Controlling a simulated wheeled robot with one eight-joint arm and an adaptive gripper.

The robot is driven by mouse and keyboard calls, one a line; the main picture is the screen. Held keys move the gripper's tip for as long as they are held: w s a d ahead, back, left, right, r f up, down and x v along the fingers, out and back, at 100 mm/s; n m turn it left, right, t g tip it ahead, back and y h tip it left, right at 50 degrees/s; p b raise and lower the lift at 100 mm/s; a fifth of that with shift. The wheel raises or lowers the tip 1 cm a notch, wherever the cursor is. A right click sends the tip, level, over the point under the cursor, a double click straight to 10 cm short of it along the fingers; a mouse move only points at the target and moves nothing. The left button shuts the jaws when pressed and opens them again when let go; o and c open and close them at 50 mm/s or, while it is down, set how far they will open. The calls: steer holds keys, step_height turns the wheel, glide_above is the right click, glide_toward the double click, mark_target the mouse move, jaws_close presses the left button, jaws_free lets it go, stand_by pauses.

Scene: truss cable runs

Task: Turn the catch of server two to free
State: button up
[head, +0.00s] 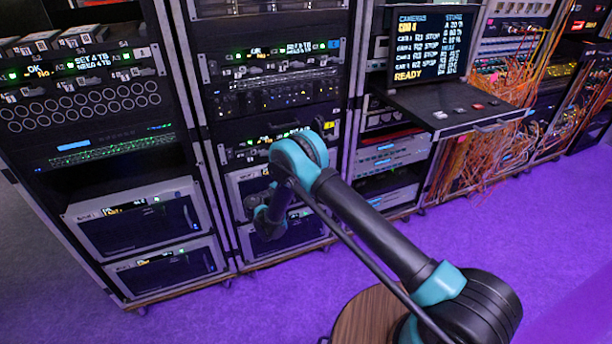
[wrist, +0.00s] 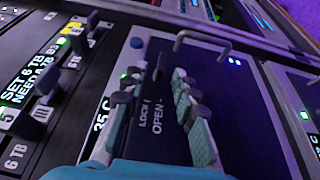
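In the wrist view my gripper (wrist: 155,88) is open, with one teal-padded finger on each side of a dark panel. Between the fingers the panel carries the white words LOCK and OPEN (wrist: 158,116). A small dark upright piece, which looks like the catch (wrist: 157,68), stands just above the LOCK mark. I cannot tell whether a finger touches it. The dark server front (wrist: 232,90) with a grey handle (wrist: 228,42) lies to the right. In the head view my wrist is in front of the middle rack's lower server (head: 296,232); the fingertips and the catch cannot be made out there.
A display strip (wrist: 22,88) with several dark knobs or levers (wrist: 38,120) is left of the gripper. In the head view two more server units (head: 140,222) sit in the left rack. A console screen (head: 432,45) and orange cables (head: 475,165) are right. Purple floor is open in front.

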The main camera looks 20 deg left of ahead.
steer(key=v, duration=0.9)
steer(key=shift+s+a, duration=0.15)
steer(key=shift+s, duration=0.25)
